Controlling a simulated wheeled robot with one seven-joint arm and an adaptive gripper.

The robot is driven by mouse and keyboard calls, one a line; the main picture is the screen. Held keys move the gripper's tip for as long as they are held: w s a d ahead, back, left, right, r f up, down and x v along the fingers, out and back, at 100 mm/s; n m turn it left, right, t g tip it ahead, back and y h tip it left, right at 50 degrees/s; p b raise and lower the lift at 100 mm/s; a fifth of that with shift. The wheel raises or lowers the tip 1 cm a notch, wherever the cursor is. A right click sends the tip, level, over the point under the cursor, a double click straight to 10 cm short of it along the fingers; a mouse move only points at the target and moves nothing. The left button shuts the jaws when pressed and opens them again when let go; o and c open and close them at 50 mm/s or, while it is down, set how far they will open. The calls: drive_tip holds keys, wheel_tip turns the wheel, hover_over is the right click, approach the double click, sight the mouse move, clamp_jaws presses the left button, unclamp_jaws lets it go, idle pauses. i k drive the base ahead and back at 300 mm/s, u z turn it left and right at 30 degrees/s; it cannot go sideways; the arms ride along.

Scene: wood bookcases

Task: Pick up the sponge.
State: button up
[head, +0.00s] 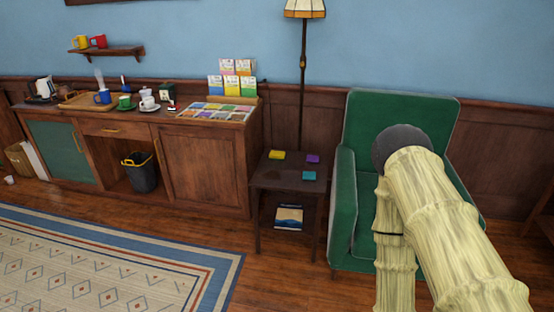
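No object is clearly recognisable as a sponge. Small flat coloured blocks lie on the dark side table (290,181): a yellow one (277,155) at the back left, a purple one (313,159) at the back right, and a teal one (309,175) at the front right. They are too small to tell whether one is a sponge. My arm, pale and bamboo-like, rises at the right in front of the green armchair. My gripper is not in view.
The green armchair (345,195) stands right of the side table. A floor lamp (303,60) rises behind the table. A wooden cabinet (200,165) with cups, a tray and a rack of packets stands left. A book lies on the table's lower shelf. Floor and rug in front are clear.

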sight(274, 155)
drive_tip(key=u, duration=0.3)
drive_tip(key=i, duration=2.5)
drive_tip(key=z, duration=0.15)
